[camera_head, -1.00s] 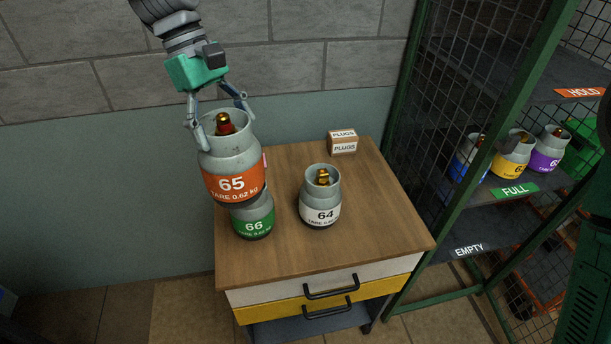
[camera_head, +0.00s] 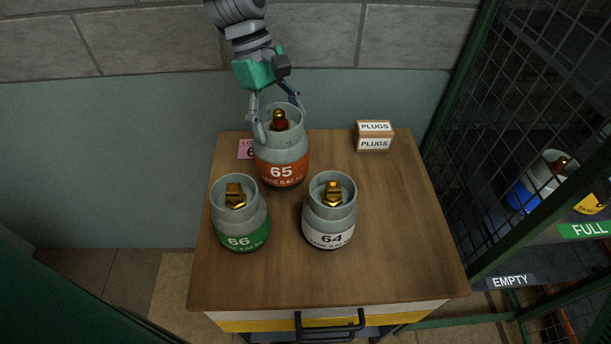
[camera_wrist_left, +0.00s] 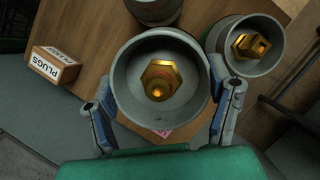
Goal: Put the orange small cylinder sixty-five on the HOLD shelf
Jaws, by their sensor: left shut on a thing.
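The orange-banded cylinder 65 (camera_head: 283,158) is upright over the back left of the wooden cabinet top, behind cylinders 66 and 64. My left gripper (camera_head: 274,122) is shut on its grey collar from above, a finger on each side. In the left wrist view the cylinder's round collar (camera_wrist_left: 122,78) and brass valve lie between the fingers (camera_wrist_left: 160,108). I cannot tell whether its base touches the wood. The HOLD shelf is out of view now. My right gripper is not in view.
Green cylinder 66 (camera_head: 240,213) and white cylinder 64 (camera_head: 329,211) stand in front on the cabinet top (camera_head: 390,220). A PLUGS box (camera_head: 373,137) is at the back right, a pink label (camera_head: 245,149) at the back left. At right, a mesh cage holds the FULL (camera_head: 588,230) and EMPTY (camera_head: 510,281) shelves.

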